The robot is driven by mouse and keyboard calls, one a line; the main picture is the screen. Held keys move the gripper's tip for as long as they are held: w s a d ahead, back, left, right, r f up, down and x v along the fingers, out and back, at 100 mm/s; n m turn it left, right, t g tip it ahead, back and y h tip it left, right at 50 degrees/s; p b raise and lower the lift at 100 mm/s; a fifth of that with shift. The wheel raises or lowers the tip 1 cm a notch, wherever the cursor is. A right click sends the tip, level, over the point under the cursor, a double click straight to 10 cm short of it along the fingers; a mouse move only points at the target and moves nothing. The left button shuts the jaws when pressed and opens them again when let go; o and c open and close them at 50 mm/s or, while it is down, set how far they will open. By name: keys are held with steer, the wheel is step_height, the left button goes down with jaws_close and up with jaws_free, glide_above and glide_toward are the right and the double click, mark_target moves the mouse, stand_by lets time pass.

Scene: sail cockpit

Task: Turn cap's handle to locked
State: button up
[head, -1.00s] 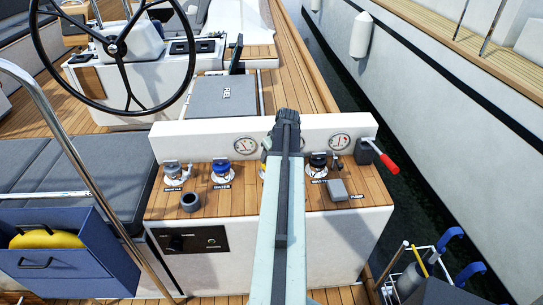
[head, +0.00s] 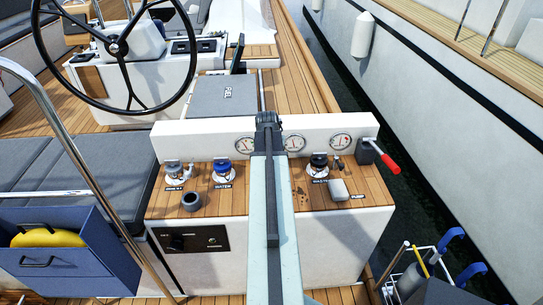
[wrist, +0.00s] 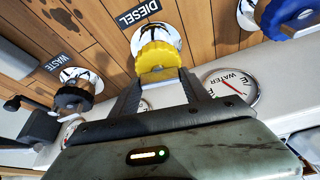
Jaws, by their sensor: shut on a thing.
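The yellow diesel cap (wrist: 156,52) sits on a white-rimmed fitting by the DIESEL label (wrist: 138,14) in the wrist view. My gripper (wrist: 158,78) is shut on the yellow cap's handle, one finger on each side of it. The handle is partly hidden between the fingers, and I cannot tell its exact angle against any lock mark. In the head view my arm (head: 270,205) reaches over the middle of the console and hides the diesel cap and fingertips.
The blue water cap (head: 222,170) and a grey cap (head: 174,172) stand left of my arm, the black waste cap (head: 319,163) right. Round gauges (head: 294,143) line the white back panel. A red-handled lever (head: 388,163) is at the console's right end.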

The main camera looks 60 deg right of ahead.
steer(key=shift+m, duration=0.3)
steer(key=o, duration=1.4)
steer(key=p+v, duration=0.7)
steer(key=shift+a+r, duration=0.2)
steer(key=shift+r, duration=0.15)
